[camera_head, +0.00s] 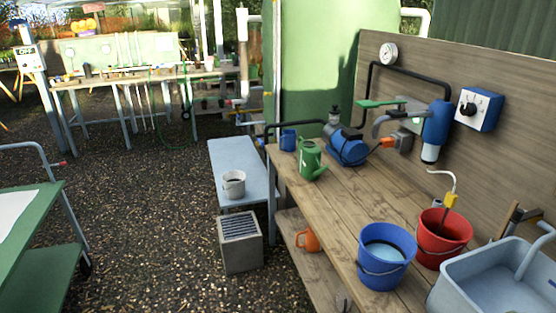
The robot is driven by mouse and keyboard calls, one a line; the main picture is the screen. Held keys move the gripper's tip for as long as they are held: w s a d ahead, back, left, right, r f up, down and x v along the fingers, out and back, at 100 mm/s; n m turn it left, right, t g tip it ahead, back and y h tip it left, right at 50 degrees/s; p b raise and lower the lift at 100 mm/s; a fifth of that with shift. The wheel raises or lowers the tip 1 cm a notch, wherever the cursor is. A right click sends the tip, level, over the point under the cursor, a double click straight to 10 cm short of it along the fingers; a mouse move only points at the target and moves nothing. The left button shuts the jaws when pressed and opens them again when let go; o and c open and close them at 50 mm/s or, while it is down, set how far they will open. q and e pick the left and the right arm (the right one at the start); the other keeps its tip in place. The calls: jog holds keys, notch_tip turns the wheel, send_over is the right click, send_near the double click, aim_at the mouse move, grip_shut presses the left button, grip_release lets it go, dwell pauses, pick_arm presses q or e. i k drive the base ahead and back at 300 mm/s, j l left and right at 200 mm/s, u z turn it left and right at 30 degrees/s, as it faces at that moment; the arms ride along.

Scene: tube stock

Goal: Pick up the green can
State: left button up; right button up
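The green can (311,160) is a small watering can with a handle and a spout. It stands upright on the far left part of the wooden workbench (335,196), between a blue mug and a blue pump. Neither of my grippers shows in the head view.
A blue mug (288,140) and a blue pump (348,146) stand near the can. A blue bucket (384,275) with water, a red bucket (443,247) and a grey sink (490,290) fill the bench's near end. An orange jug (308,241) sits below. Gravel lies open to the left.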

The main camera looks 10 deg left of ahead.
aim_at(309, 154)
jog(key=i+j+z, duration=0.1)
jog(key=z, duration=0.3)
jog(key=i+j+z, duration=0.1)
jog(key=z, duration=0.25)
jog(key=i+j+z, duration=0.2)
jog(key=j, duration=0.15)
jog(key=i+j+z, duration=0.2)
jog(key=j, duration=0.2)
jog(key=i+j+z, duration=0.2)
jog(key=j, duration=0.15)
jog(key=i+j, duration=0.1)
jog(key=j, duration=0.4)
jog(key=i+j, duration=0.15)
jog(key=j, duration=0.3)
jog(key=i+j+z, duration=0.1)
jog(key=j, duration=0.4)
jog(key=i+j, duration=0.1)
jog(key=j, duration=0.4)
jog(key=i+j, duration=0.15)
jog(key=j, duration=0.3)
jog(key=i+j+z, duration=0.1)
jog(key=j, duration=0.4)
